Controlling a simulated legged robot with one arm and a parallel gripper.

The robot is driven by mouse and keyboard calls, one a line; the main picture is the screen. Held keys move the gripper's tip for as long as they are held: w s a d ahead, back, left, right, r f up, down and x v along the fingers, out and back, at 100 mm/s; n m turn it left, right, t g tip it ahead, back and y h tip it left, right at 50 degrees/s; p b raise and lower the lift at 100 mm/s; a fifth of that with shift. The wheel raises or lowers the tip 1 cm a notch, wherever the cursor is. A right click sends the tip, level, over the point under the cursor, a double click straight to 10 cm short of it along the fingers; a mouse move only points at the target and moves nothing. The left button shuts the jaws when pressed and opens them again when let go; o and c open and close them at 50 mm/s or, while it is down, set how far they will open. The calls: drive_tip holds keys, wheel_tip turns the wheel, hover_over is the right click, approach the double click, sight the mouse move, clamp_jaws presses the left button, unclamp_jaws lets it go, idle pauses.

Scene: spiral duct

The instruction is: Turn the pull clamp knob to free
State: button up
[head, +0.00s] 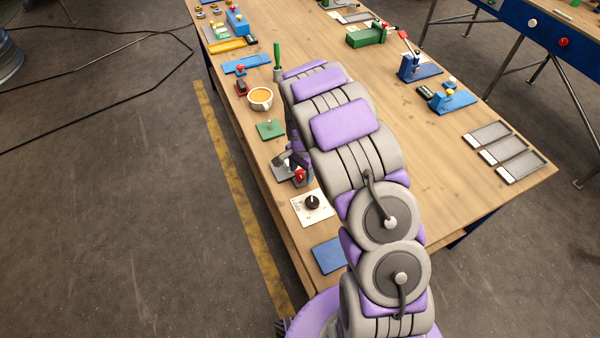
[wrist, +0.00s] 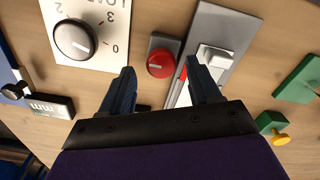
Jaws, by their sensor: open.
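A round red knob (wrist: 160,62) with a pale line across its face sits on a dark grey block in the wrist view, beside a silver plate (wrist: 232,35) bearing a white and grey fitting (wrist: 208,66). I take it as the clamp knob; I see no label on it. It also shows in the head view as a red spot (head: 300,175) near the table's left edge. My gripper (wrist: 160,70) is open and empty. Its dark fingers appear on either side of the red knob, and no contact is visible. In the head view my arm hides most of the gripper.
A white plate with a black dial (head: 312,203) marked with numbers lies close by; the dial (wrist: 74,40) is left in the wrist view.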

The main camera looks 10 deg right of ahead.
drive_tip(key=shift+d+f, duration=0.25)
drive_tip(key=shift+f, duration=0.25)
drive_tip(key=shift+a, duration=0.95)
drive_tip(key=shift+c, duration=1.2)
drive_tip(key=shift+d, duration=0.65)
drive_tip(key=c, duration=0.4)
drive_tip(key=shift+a, duration=0.1)
drive_tip(key=c, duration=0.4)
